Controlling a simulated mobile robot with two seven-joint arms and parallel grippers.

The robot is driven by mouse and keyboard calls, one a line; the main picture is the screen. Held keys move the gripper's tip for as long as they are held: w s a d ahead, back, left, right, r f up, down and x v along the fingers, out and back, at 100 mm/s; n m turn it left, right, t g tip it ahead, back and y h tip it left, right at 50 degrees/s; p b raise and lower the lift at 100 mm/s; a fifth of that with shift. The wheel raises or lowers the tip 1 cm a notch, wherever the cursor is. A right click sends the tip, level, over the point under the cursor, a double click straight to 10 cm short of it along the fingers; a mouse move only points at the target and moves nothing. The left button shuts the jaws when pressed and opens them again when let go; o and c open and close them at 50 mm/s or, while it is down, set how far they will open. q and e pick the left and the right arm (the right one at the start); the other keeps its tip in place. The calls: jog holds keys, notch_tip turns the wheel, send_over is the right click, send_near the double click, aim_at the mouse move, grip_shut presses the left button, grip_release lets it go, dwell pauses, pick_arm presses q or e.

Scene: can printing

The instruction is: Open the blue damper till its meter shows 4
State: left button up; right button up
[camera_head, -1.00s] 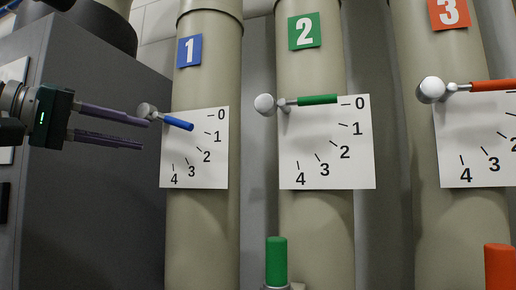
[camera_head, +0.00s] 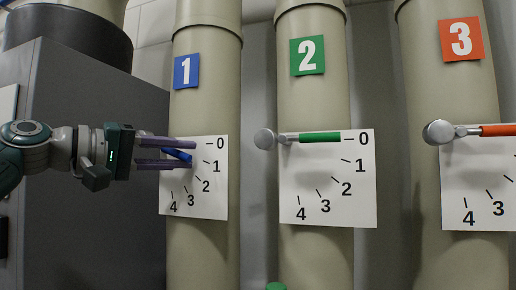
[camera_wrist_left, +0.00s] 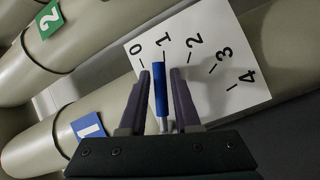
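The blue damper handle (camera_head: 178,155) is on the pipe marked 1, in front of a white scale plate (camera_head: 193,205) reading 0 to 4. It tilts slightly down to the right. In the left wrist view the blue handle (camera_wrist_left: 160,88) points between the 0 and 1 ticks, nearer the 1. My left gripper (camera_head: 196,154) has its two purple-grey fingers on either side of the handle. In the left wrist view the left gripper (camera_wrist_left: 161,72) shows narrow gaps between handle and fingers, so it looks open around it. My right gripper is not in view.
To the right are a green handle (camera_head: 320,137) on pipe 2 and an orange handle (camera_head: 497,130) on pipe 3, each with its own scale plate. A dark grey cabinet (camera_head: 95,230) stands left of pipe 1, behind my left arm.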

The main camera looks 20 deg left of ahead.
pick_arm(q)
jog(key=shift+c, duration=0.4)
grip_shut()
dwell(0.9)
